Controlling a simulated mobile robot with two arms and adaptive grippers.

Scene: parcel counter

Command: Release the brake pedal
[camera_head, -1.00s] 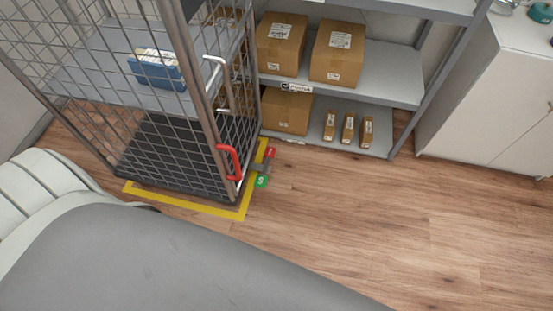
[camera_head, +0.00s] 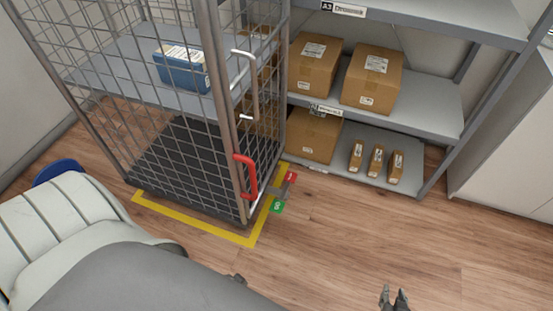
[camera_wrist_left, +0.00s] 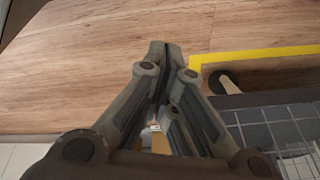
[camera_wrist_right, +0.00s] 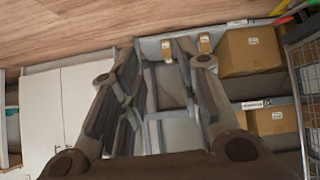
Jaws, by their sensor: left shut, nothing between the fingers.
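The brake pedal (camera_head: 281,191) sticks out from the cart's lower right corner in the head view. It has a red end (camera_head: 290,177) toward the back and a green end (camera_head: 277,206) toward the front. The roll cage cart (camera_head: 180,205) stands behind it, with its mesh door closed. My left gripper (camera_wrist_left: 163,46) is shut and empty above the floor; yellow tape and a caster show to its right in its wrist view. My right gripper (camera_head: 395,292) is open and empty at the bottom of the head view, right of the pedal and apart from it.
Yellow tape (camera_head: 205,224) marks the floor around the cart. A red handle (camera_head: 246,174) is on the cart's door. A blue box (camera_head: 182,72) sits on its shelf. Shelving with cardboard boxes (camera_head: 372,78) stands behind. The wood floor (camera_head: 370,235) right of the pedal is clear.

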